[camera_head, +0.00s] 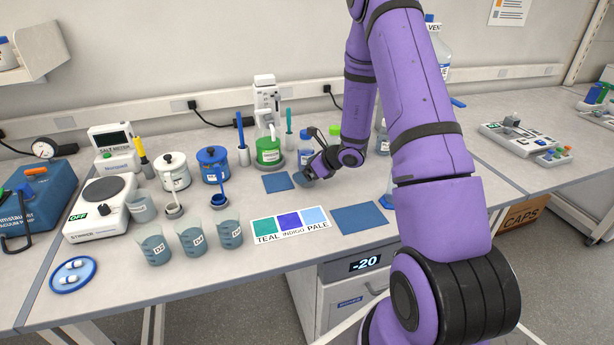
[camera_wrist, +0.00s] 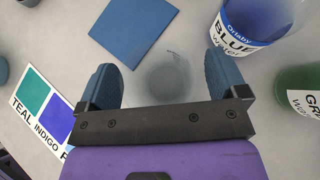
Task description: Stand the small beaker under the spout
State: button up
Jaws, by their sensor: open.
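A small clear beaker (camera_wrist: 167,76) stands on the bench between the two fingers of my gripper (camera_wrist: 165,85) in the wrist view, with visible gaps on both sides. My gripper is open and low over the bench. In the head view my gripper (camera_head: 304,175) is just right of a blue square mat (camera_head: 278,183), and the beaker is hard to make out there. A white dispenser (camera_head: 265,92) stands behind, with a green-filled vessel (camera_head: 268,152) at its front. Its spout is too small to tell clearly.
A blue-water bottle (camera_wrist: 250,25) stands close beyond my right finger in the wrist view. Several labelled beakers (camera_head: 191,238), a colour card (camera_head: 290,224) and a second blue mat (camera_head: 360,219) lie nearer the front. The bench around the card is mostly clear.

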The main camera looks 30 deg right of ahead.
jog(key=c, duration=1)
jog(key=shift+c, duration=0.2)
jog(key=shift+r, duration=0.1)
jog(key=shift+r, duration=0.45)
jog(key=r, duration=0.2)
jog(key=shift+s+r, duration=0.3)
jog(key=shift+s, duration=0.1)
jog(key=s+a+r, duration=0.1)
jog(key=s, duration=1.4)
jog(key=shift+s+a+r, duration=0.15)
jog(key=shift+a, duration=0.05)
jog(key=shift+s+d, duration=0.1)
